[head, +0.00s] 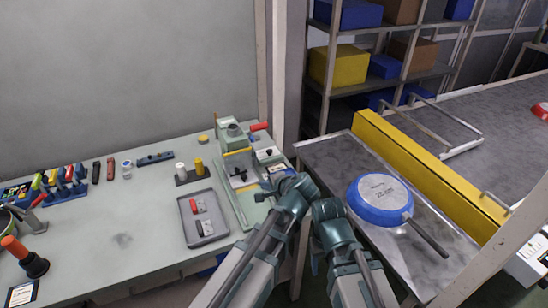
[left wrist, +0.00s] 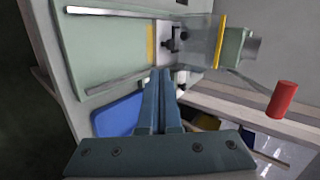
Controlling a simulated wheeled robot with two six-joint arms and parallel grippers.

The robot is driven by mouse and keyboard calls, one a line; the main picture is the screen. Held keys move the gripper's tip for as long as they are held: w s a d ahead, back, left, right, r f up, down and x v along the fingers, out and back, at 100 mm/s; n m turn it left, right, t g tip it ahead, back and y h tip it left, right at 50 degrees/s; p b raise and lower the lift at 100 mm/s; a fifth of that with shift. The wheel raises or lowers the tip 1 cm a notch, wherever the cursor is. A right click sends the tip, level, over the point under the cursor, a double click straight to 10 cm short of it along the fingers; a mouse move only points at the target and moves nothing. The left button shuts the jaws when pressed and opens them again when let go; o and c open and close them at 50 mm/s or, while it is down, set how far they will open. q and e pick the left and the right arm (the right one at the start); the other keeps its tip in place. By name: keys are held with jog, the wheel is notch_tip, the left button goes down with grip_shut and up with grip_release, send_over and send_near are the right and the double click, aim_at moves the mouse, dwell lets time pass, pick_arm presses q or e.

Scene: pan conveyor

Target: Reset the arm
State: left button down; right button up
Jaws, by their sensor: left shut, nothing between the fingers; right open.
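My left gripper (head: 267,190) is shut and empty at the front right of the workbench, beside the green machine (head: 232,133). In the left wrist view its two fingers (left wrist: 159,72) lie together with nothing between them, pointing at the machine's pale green body (left wrist: 110,45). My right gripper (head: 325,207) is just right of the left one, near the gap between the bench and the conveyor. It is open; its fingertips are hard to make out and no object shows in it.
A blue pan (head: 375,217) lies upside down on the conveyor table (head: 330,152), right of my right gripper. A yellow barrier (head: 425,165) runs behind it. A grey tray (head: 187,228) with small parts sits left of my left arm. The bench's middle (head: 110,215) is mostly clear.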

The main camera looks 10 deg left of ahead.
pick_arm(q)
jog(key=s+a+f+n+g, duration=0.1)
jog(key=s, duration=0.1)
jog(key=s+a+f+n+g+h, duration=0.1)
jog(key=s+f+n, duration=0.1)
jog(key=s+a+f+n+g+h, duration=0.1)
jog(key=s+f, duration=0.1)
jog(key=shift+s+a+f+n+g, duration=0.1)
jog(key=shift+a+f+n+g, duration=0.2)
jog(key=shift+a+g, duration=0.1)
jog(key=s+d+f+n+g+h, duration=0.1)
jog(key=s+f+n+g+h, duration=0.2)
jog(key=s+n+h, duration=0.3)
jog(key=s+d+m+g+y, duration=0.1)
jog(key=s+d+m, duration=0.4)
jog(key=d, duration=0.6)
jog(key=shift+s+d+r+y, duration=0.2)
jog(key=shift+s+y, duration=0.3)
jog(key=shift+s, duration=0.6)
